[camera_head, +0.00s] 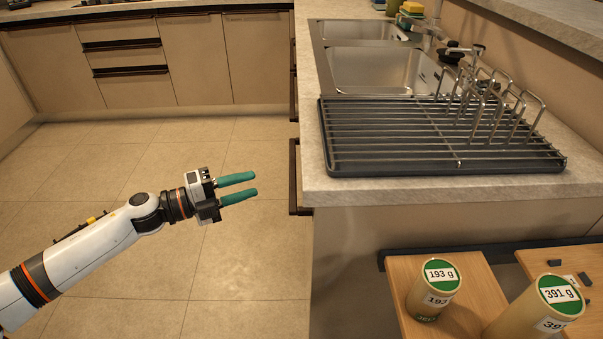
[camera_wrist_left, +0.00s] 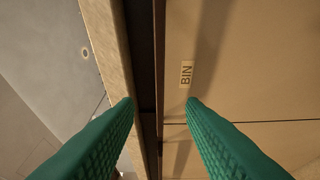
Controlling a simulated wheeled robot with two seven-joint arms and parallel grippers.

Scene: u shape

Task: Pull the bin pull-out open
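The bin pull-out shows in the left wrist view as a beige front (camera_wrist_left: 225,75) with a label reading "BIN" (camera_wrist_left: 187,74). A dark strip, which looks like its handle edge (camera_wrist_left: 159,60), runs along this front beside the counter edge. In the head view, dark handles (camera_head: 294,178) stick out from the counter's left side, while the fronts themselves are hidden. My left gripper (camera_head: 256,184) is open and empty, pointing right, apart from these handles. In the left wrist view its green fingers (camera_wrist_left: 160,101) stand either side of the strip's line. My right gripper is out of view.
The counter (camera_head: 313,185) holds a dish rack (camera_head: 400,135) and a sink (camera_head: 370,70). Two labelled jars (camera_head: 433,290) (camera_head: 535,312) stand at the lower right, one on a wooden board (camera_head: 405,273). Tiled floor (camera_head: 240,255) left of the counter is clear.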

